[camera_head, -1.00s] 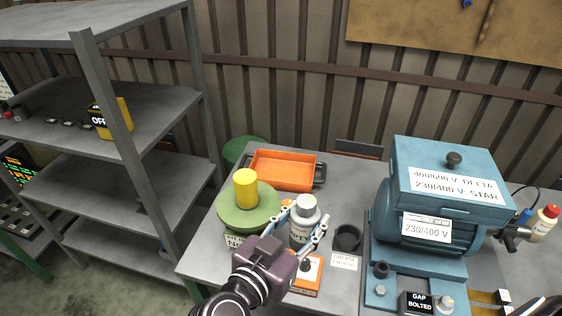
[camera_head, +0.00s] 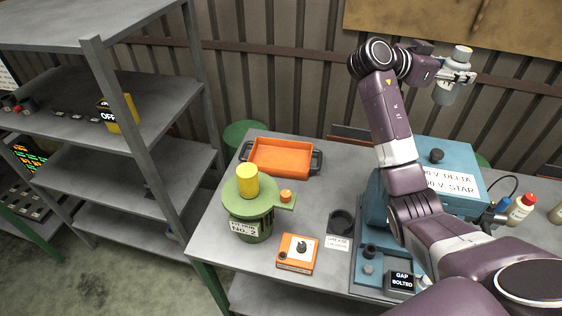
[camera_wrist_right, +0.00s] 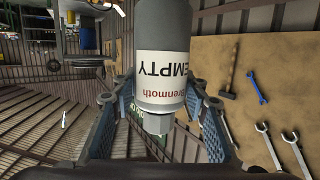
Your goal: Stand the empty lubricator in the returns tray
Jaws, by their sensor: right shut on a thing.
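The empty lubricator (camera_head: 444,94) is a grey-white bottle with a light cap, held high at the upper right of the head view, tilted slightly. My right gripper (camera_head: 458,75) is shut around it. In the right wrist view the lubricator (camera_wrist_right: 163,50) sits between the blue finger pads, and its label reads "EMPTY". The orange returns tray (camera_head: 251,161) lies at the back left of the bench, apart from the lubricator, and its visible inside looks empty. My left gripper is not in view.
A green pump (camera_head: 250,226) with a yellow cylinder stands in front of the tray. My right arm reaches above the blue motor (camera_head: 455,157). A grey shelf (camera_head: 155,92) stands left.

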